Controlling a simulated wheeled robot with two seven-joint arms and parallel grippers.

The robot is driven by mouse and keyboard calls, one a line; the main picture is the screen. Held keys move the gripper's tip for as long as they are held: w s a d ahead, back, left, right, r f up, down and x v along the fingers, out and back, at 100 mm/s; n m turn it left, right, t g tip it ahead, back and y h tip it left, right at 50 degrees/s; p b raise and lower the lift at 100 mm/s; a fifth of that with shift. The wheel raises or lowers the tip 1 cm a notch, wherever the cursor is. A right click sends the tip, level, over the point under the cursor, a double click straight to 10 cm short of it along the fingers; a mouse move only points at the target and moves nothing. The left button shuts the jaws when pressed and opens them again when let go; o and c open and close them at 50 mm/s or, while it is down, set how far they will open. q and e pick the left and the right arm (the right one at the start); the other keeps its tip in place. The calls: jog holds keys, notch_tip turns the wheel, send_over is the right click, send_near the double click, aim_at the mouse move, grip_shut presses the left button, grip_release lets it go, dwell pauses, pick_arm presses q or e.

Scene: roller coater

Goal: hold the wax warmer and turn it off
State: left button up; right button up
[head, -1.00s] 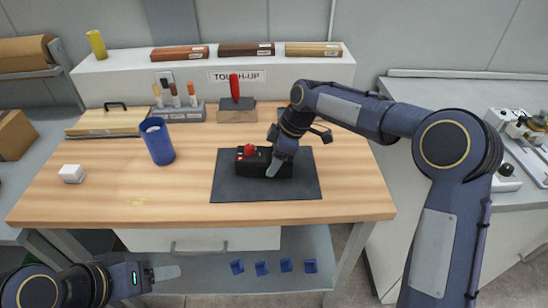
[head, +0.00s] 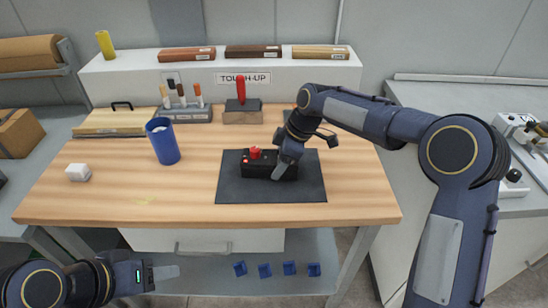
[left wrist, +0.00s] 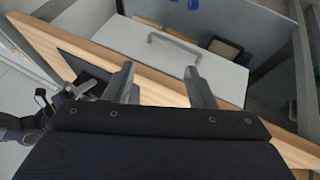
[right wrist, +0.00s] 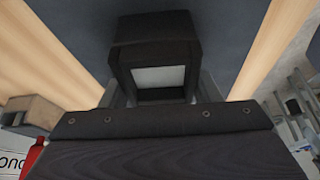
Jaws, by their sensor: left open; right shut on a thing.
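The wax warmer (head: 258,169) is a black box with a red knob (head: 255,153) on top and a small red spot on its front left. It sits on the dark mat (head: 300,190) on the wooden bench. My right gripper (head: 282,170) is shut on the right end of the warmer. In the right wrist view the black box (right wrist: 155,32) fills the space between the fingers, with a pale square on its near face. My left gripper (head: 172,272) is open and empty, low in front of the bench; its two fingers show apart in the left wrist view (left wrist: 160,88).
A blue cup (head: 163,142) and a white cube (head: 78,172) stand on the left of the bench. A tool with a red handle (head: 241,92) and a rack of sticks (head: 185,112) stand behind the mat. The bench's front edge lies between the left gripper and the warmer.

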pick_arm(q)
jog(key=w+r+m, duration=0.1)
jog(key=w, duration=0.1)
jog(key=w+r+m, duration=0.1)
jog(key=r, duration=0.1)
jog(key=w+r+m, duration=0.1)
jog(key=w+r, duration=0.1)
jog(key=shift+w+a+r+g, duration=0.15)
jog(key=shift+w+a+g, duration=0.15)
jog(key=shift+g, duration=0.1)
jog(key=shift+c, duration=0.2)
notch_tip(320, 180, up, 6)
jog(key=m+g, duration=0.4)
jog(key=m, duration=1.1)
send_over(254, 149)
jog(key=a, duration=0.5)
jog(key=shift+h, duration=0.3)
jog(key=x, duration=1.1)
jog(key=shift+s+d, duration=0.3)
jog(key=shift+s, duration=0.1)
jog(key=c, duration=1)
